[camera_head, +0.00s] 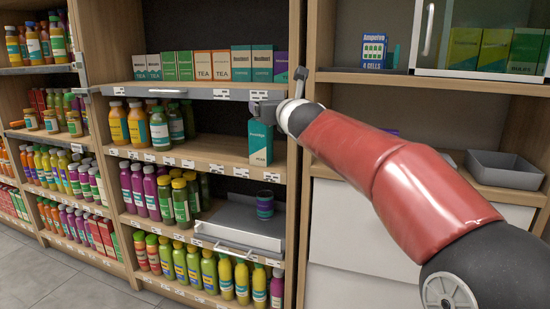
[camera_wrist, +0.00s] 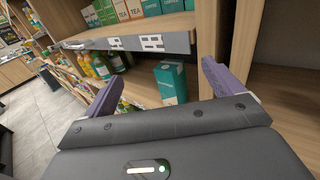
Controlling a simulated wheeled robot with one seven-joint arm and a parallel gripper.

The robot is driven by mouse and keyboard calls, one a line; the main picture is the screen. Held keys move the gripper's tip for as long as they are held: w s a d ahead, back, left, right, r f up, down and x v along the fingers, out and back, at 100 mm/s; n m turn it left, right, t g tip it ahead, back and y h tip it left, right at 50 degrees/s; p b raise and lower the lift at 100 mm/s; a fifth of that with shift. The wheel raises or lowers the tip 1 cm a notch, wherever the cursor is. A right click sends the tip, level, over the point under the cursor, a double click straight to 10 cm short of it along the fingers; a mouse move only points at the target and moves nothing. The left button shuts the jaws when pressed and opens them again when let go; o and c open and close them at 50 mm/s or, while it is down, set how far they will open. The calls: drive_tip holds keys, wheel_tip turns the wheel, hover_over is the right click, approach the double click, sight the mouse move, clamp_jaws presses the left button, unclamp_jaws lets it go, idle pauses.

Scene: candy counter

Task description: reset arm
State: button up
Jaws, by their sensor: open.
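My gripper (camera_wrist: 163,86) is open in the wrist view, its two purple-grey fingers spread wide with nothing held between them. In the head view my gripper (camera_head: 268,104) is at the end of my red arm, in front of the shelves, and overlaps the top of a teal carton. That teal carton (camera_head: 260,145) stands upright at the right end of the middle shelf. In the wrist view the carton (camera_wrist: 171,84) shows beyond and between the fingers, apart from them.
Tea boxes (camera_head: 210,66) line the upper shelf (camera_head: 180,91), whose front edge is close to my gripper. Bottles (camera_head: 150,124) fill the shelves at left. A dark can (camera_head: 265,204) stands on a grey pull-out tray (camera_head: 236,236) below. A grey bin (camera_head: 503,168) is at right.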

drive_tip(key=s+f+n+g+y, duration=0.1)
drive_tip(key=s+f+n+g, duration=0.1)
drive_tip(key=s+f+n, duration=0.35)
drive_tip(key=s+a+f+n+g, duration=0.1)
drive_tip(key=s+f+n+g, duration=0.1)
drive_tip(key=s+n, duration=0.65)
drive_tip(key=s+f+n+g+y, duration=0.1)
drive_tip(key=s+f+n, duration=0.2)
drive_tip(key=s+n, duration=0.45)
drive_tip(key=s+d+f+n+g+h, duration=0.3)
drive_tip(key=s+d+f+n, duration=0.2)
drive_tip(key=s+d+f, duration=0.3)
drive_tip(key=s+d+f+n+g+h, duration=0.3)
drive_tip(key=s+d+f+n, duration=0.3)
drive_tip(key=s+f, duration=0.6)
drive_tip(key=shift+s+d+f+g+h, duration=0.25)
drive_tip(key=shift+d+g+h, duration=0.2)
drive_tip(key=shift+d, duration=0.7)
